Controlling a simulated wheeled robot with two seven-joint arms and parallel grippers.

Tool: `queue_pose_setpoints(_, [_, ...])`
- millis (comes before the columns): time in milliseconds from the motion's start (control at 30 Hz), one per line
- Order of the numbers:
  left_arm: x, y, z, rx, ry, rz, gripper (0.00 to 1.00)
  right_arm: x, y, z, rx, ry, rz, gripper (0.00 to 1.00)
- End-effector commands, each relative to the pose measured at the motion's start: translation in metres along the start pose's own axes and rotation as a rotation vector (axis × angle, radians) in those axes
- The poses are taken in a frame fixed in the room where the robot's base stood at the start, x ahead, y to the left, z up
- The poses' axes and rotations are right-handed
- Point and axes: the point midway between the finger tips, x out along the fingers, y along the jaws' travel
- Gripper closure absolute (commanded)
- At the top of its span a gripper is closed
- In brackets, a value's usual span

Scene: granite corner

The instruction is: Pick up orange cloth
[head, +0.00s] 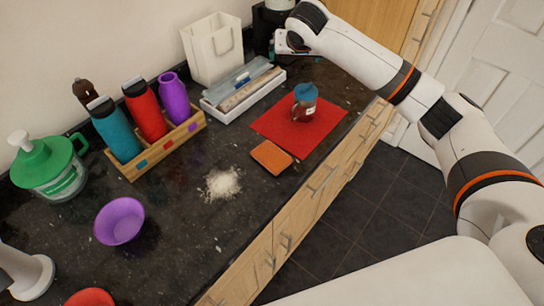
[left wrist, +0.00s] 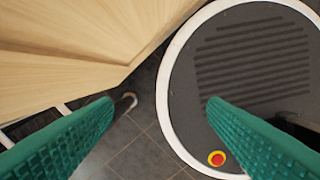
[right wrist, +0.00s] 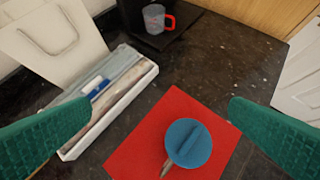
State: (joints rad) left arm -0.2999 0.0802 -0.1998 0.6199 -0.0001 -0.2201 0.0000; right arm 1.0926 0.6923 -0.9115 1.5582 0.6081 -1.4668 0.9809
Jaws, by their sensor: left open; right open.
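The orange cloth (head: 271,157) lies flat and folded small on the dark counter, near its front edge and just left of a red mat. It does not show in either wrist view. My right gripper (head: 284,43) is above the back of the counter, well away from the cloth. In the right wrist view its green fingers (right wrist: 160,108) are spread with nothing between them, facing the mat and a blue-lidded mug. My left gripper (left wrist: 162,105) is open and empty, over the floor beside the wooden cabinet; I cannot make it out in the head view.
The red mat (head: 325,130) holds the blue-lidded mug (head: 305,97). White grains (head: 222,184) lie left of the cloth. A wooden rack (head: 160,148) with several bottles, a white tray (head: 243,96), a white bag (head: 212,47) and a purple bowl (head: 119,221) stand farther left and back.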

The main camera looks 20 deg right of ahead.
Motion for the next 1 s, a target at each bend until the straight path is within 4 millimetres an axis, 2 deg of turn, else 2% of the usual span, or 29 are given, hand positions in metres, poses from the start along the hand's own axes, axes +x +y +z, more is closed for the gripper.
queue_pose_setpoints(100, [0.005,0.000,0.000,0.000,0.000,0.000,0.33,-0.011,0.031,0.053,-0.214,-0.316,0.100,0.00])
queue_pose_setpoints(200, [0.009,0.000,-0.001,0.000,0.000,0.000,0.33,-0.035,0.060,0.090,-0.430,-0.591,0.150,0.00])
queue_pose_setpoints(300, [0.012,0.000,-0.001,0.000,0.000,0.000,0.33,-0.068,0.091,0.114,-0.667,-0.867,0.169,0.00])
queue_pose_setpoints(400, [0.015,0.000,-0.001,0.000,0.000,0.000,0.33,-0.107,0.123,0.123,-0.923,-1.141,0.160,0.00])
queue_pose_setpoints(467, [0.016,0.000,-0.001,0.000,0.000,0.000,0.33,-0.131,0.142,0.120,-1.082,-1.302,0.142,0.00])
queue_pose_setpoints(567, [0.019,-0.001,-0.002,0.000,0.000,0.000,0.33,-0.165,0.173,0.101,-1.359,-1.568,0.094,0.00])
queue_pose_setpoints(700, [0.024,-0.001,-0.002,0.000,0.000,0.000,0.33,-0.199,0.209,0.052,-1.757,-1.928,-0.002,0.00])
queue_pose_setpoints(833, [0.027,-0.001,-0.002,0.000,0.000,0.000,0.33,-0.206,0.227,-0.008,-2.135,-2.246,-0.106,0.00])
queue_pose_setpoints(867, [0.028,-0.001,-0.002,0.000,0.000,0.000,0.33,-0.205,0.229,-0.023,2.124,2.213,0.124,0.00])
queue_pose_setpoints(1000, [0.033,-0.001,-0.003,0.000,0.000,0.000,0.33,-0.182,0.224,-0.088,1.802,1.799,0.146,0.00])
